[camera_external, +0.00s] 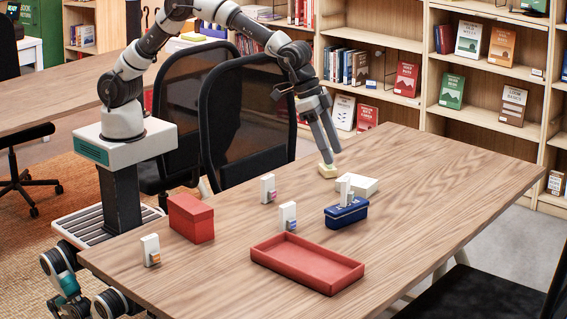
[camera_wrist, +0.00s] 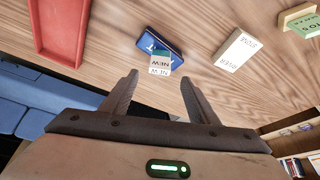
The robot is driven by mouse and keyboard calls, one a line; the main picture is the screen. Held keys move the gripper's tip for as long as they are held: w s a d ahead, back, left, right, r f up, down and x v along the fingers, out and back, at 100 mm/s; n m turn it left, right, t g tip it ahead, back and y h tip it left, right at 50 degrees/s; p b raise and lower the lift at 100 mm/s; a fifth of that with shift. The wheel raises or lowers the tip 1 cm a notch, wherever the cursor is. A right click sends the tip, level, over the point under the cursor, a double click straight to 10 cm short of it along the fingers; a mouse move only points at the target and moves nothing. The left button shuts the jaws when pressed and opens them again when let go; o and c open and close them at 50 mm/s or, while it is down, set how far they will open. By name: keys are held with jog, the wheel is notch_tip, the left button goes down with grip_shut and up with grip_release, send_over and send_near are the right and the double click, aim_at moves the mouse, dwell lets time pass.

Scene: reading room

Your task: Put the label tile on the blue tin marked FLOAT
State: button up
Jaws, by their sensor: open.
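The blue tin (camera_external: 345,215) stands on the wooden table, right of its middle. In the wrist view the blue tin (camera_wrist: 150,40) shows the letters "AT"; the rest of its word is hidden. A pale upright tile (camera_external: 345,187) appears to stand on the tin. In the wrist view this tile (camera_wrist: 161,63) has a green band and the word "NEW"; its exact contact with the tin is unclear. My gripper (camera_external: 331,152) is above the table behind the tin.
A white lettered box (camera_external: 365,184) and a cream block (camera_external: 327,171) are near the tin. A red tray (camera_external: 307,267) lies in front. A red box (camera_external: 190,218) and several small white stands (camera_external: 150,248) are to the left. The table's right side is clear.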

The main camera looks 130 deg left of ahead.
jog(key=s+d+r+m+t, duration=0.1)
jog(key=s+d+r, duration=0.65)
jog(key=s, duration=0.25)
jog(key=s+d+r+m, duration=0.2)
jog(key=s+d+r, duration=0.4)
jog(key=s+r, duration=0.25)
jog(key=s+d+f+h, duration=0.1)
jog(key=s+d, duration=0.2)
jog(key=s, duration=0.7)
jog(key=s+d+f+m, duration=0.1)
jog(key=s+d+f, duration=0.1)
jog(key=s, duration=0.8)
jog(key=shift+s+d+m+h, duration=0.3)
jog(key=shift+s+d+h, duration=0.1)
jog(key=shift+d, duration=0.35)
